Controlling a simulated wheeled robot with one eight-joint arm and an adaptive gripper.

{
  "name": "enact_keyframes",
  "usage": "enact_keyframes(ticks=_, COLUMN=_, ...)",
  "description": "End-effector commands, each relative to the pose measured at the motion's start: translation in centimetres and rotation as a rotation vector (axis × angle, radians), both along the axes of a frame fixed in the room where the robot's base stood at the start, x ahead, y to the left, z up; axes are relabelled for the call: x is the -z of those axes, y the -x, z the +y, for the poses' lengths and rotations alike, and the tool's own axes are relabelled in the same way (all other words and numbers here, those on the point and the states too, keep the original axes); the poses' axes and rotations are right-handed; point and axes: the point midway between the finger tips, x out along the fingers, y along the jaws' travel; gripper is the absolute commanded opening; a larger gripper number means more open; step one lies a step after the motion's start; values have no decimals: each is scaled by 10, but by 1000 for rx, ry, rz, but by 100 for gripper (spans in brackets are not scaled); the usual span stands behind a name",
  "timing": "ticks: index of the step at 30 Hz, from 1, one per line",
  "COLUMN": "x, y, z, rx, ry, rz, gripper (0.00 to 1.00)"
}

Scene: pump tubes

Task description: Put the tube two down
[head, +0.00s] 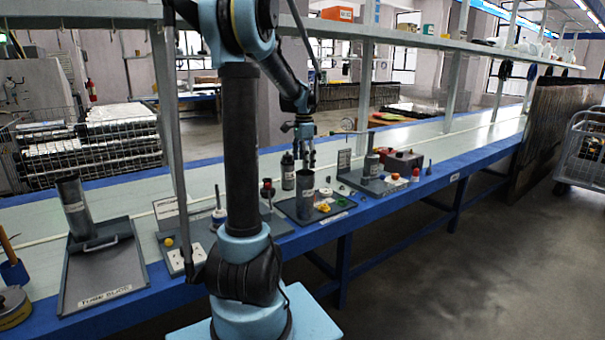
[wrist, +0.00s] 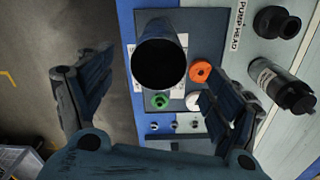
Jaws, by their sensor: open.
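A dark grey tube (head: 305,194) stands upright on a dark plate (head: 290,208) at mid-bench. My gripper (head: 306,160) is above it, pointing down, open and empty. In the wrist view, the tube's open mouth (wrist: 160,62) lies ahead of and between my spread gripper fingers (wrist: 163,75), touching neither that I can see. A third, shorter tube (head: 371,166) stands on a station to the right. I cannot read which tube is number two.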

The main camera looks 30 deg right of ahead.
Motion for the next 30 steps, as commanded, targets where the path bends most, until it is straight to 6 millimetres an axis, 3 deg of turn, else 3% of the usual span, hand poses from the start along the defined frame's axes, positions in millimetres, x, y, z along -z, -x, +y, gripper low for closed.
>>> enact_keyframes(ticks=6, x=-31, y=0, z=0, rx=1, ry=0, rz=0, gripper=83)
enact_keyframes(ticks=14, x=-44, y=1, z=10, rx=-28, ry=1, rz=-2, gripper=83)
enact_keyframes(ticks=17, x=-46, y=2, z=36, rx=-98, ry=6, rz=-7, gripper=83)
enact_keyframes(ticks=23, x=-45, y=16, z=114, rx=-336, ry=25, rz=-25, gripper=83)
enact_keyframes(ticks=30, x=-33, y=48, z=201, rx=-635, ry=51, rz=-49, gripper=83)
